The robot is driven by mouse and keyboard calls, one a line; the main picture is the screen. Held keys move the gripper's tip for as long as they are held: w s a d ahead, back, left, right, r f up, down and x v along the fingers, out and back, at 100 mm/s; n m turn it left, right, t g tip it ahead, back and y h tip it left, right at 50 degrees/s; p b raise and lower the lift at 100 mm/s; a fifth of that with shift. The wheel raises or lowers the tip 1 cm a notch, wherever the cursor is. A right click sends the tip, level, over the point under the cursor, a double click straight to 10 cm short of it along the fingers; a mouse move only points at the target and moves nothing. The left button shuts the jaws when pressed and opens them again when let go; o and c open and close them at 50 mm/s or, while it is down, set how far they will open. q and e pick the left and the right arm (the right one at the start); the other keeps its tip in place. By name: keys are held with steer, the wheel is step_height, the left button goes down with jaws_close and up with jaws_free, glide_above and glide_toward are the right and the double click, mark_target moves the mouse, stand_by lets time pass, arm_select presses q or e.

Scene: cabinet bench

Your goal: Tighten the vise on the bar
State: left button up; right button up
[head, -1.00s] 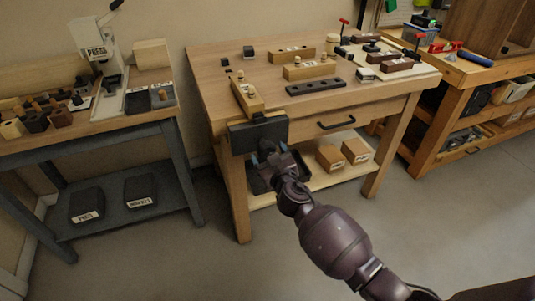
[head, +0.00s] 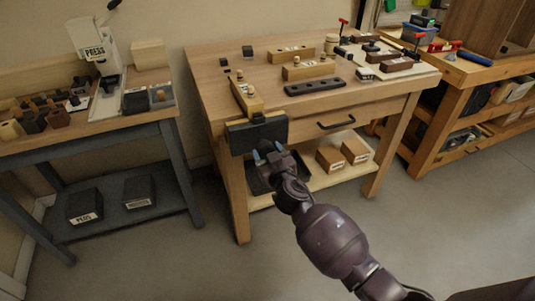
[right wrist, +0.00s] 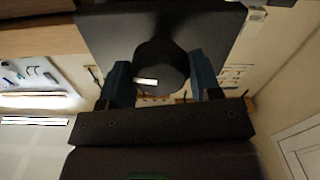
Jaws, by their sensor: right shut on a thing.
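The vise (head: 258,136) is a dark block on the front left edge of the wooden bench. In the right wrist view its dark front face (right wrist: 105,40) fills the top, with a round black knob (right wrist: 160,68) standing out from it. My right gripper (head: 267,153) is in front of and below the vise face. Its blue fingers (right wrist: 160,82) are on either side of the knob and shut on it. A light wooden piece with a small peg (head: 246,96) lies on the bench just behind the vise. I cannot make out a separate bar between the jaws. My left gripper is not in view.
The bench top (head: 215,65) carries wooden blocks, a dark strip with holes (head: 315,86) and red-handled clamps. A drawer handle (head: 337,122) is right of the vise. A side table (head: 60,140) with a press stands at left. The floor in front is clear.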

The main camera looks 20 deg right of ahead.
steer(key=shift+m, duration=1.2)
steer(key=shift+m, duration=1.8)
steer(key=shift+w+r+m, duration=0.1)
steer(key=shift+m, duration=1)
steer(key=shift+m+p, duration=0.3)
steer(key=shift+m, duration=0.2)
